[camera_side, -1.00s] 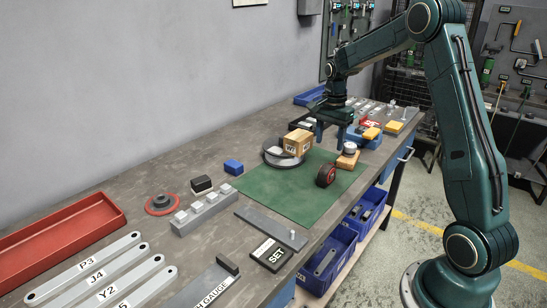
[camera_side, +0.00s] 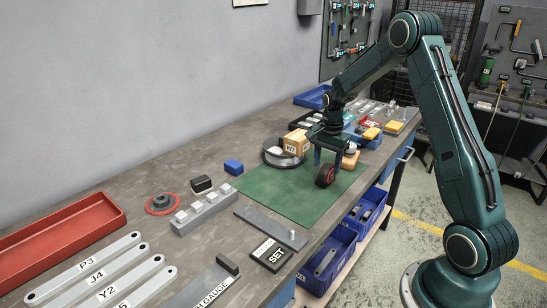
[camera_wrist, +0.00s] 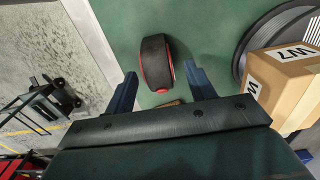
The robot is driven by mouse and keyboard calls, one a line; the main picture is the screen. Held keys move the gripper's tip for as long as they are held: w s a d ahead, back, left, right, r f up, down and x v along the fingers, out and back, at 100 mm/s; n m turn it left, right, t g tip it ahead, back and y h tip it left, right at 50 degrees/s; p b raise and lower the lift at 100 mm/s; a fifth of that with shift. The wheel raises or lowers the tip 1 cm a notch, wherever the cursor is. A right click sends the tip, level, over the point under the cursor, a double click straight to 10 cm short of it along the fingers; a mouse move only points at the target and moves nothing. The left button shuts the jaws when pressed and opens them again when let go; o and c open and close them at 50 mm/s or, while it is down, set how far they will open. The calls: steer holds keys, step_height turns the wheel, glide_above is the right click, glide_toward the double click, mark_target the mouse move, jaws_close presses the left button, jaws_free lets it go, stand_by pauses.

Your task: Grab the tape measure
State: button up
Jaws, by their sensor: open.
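The tape measure (camera_side: 325,175), a round black thing with red edges, stands on the green mat (camera_side: 283,194) near the mat's right side. My gripper (camera_side: 328,157) is open just above and behind it in the side view, pointing down. In the wrist view the tape measure (camera_wrist: 157,62) lies ahead of and between the lines of the two spread fingers (camera_wrist: 162,85). Nothing is between the fingers that I can see as held.
A cardboard box (camera_side: 296,142) marked W7 sits close left of my gripper, on or by a dark round tray (camera_side: 272,158). A wooden block (camera_side: 350,160) is close to the right. The mat's front part is clear.

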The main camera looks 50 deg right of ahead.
mark_target(327, 173)
steer(key=shift+s+d+f, duration=0.1)
steer(key=shift+f, duration=2.25)
steer(key=shift+c, duration=0.2)
jaws_close()
steer(key=shift+r, duration=0.1)
step_height(327, 173, up, 20)
